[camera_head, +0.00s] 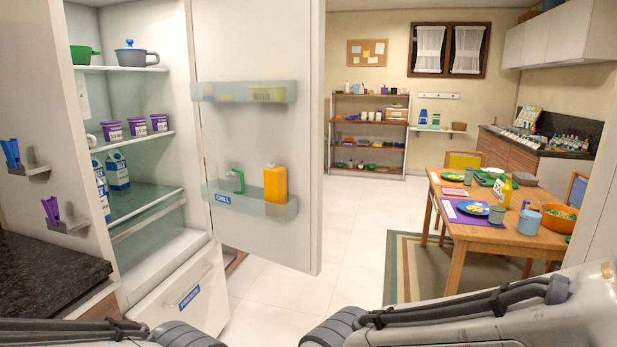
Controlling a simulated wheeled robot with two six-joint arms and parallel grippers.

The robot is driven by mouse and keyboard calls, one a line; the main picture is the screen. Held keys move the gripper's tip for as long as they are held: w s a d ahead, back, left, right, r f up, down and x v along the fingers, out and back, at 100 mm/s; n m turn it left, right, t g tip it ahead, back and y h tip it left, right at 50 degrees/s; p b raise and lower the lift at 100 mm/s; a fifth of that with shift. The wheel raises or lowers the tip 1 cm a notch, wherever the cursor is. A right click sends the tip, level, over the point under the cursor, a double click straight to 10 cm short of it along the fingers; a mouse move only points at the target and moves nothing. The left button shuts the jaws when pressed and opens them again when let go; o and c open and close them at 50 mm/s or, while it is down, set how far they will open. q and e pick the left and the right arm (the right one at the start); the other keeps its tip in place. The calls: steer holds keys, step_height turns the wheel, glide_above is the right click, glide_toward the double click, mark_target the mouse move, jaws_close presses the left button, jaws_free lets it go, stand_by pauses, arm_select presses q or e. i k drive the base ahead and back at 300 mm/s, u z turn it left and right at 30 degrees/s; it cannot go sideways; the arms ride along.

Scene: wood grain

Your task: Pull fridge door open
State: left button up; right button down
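The fridge (160,230) stands at the left with its upper compartment open. The fridge door (262,140) is swung out to the right, with its inner side and two door shelves facing me. The lower door shelf (240,200) carries a "CHILL" label, an orange carton (276,184) and a green item. Inside the fridge are pots, purple tubs (137,126) and milk cartons (117,169). My arms show along the bottom edge, but neither gripper is visible. The door's outer side and handle are hidden.
A dark counter (50,275) is at the lower left, beside the fridge. A dining table (490,225) with dishes stands on a rug at the right. Shelves (370,130) are at the back. White floor (335,235) lies clear between door and table.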

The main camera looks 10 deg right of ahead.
mark_target(240, 45)
steer(key=z, duration=0.15)
steer(key=i, duration=1.4)
steer(key=u, duration=0.45)
